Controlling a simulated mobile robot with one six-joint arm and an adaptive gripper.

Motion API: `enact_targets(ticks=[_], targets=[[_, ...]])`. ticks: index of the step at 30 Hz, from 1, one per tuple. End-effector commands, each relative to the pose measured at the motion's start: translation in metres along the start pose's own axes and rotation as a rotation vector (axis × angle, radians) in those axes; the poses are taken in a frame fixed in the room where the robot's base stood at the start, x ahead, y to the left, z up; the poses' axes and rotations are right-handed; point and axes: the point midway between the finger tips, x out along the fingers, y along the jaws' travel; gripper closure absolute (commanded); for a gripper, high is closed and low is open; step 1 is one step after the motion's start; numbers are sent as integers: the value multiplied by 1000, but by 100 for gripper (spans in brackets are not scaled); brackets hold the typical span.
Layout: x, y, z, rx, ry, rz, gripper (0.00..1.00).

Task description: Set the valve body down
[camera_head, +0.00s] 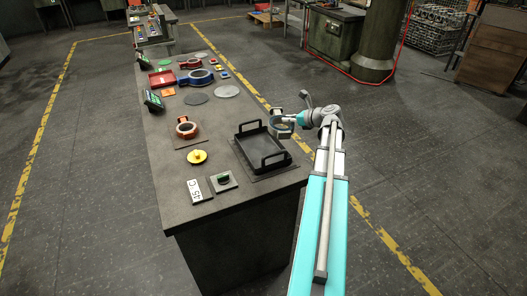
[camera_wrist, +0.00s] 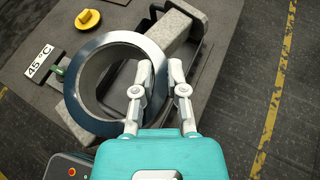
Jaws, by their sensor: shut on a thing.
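The valve body (camera_wrist: 84,72) is a thick, ring-shaped casting with a bright metal rim, large in the wrist view. My gripper (camera_wrist: 160,70) is shut on its right wall, one finger inside the bore and one outside. In the head view the valve body (camera_head: 281,129) hangs at my gripper (camera_head: 291,118), by the right edge of the bench. A black tray (camera_head: 262,166) with two raised handles lies just left of it on a flat dark plate. In the wrist view the ring covers much of what lies below.
The bench (camera_head: 230,205) also holds a yellow knobbed part (camera_head: 197,156), a "45 °C" sign (camera_head: 195,191), a small block with a green top (camera_head: 223,180) and an orange ring casting (camera_head: 186,127). Red and blue castings stand farther back. Floor right of the bench is clear.

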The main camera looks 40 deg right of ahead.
Motion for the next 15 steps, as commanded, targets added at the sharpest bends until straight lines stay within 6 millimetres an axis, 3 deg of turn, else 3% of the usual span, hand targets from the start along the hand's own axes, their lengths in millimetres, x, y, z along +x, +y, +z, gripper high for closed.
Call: enact_targets(ticks=[15], targets=[[94, 60, 24, -63, 35, 113, 100]])
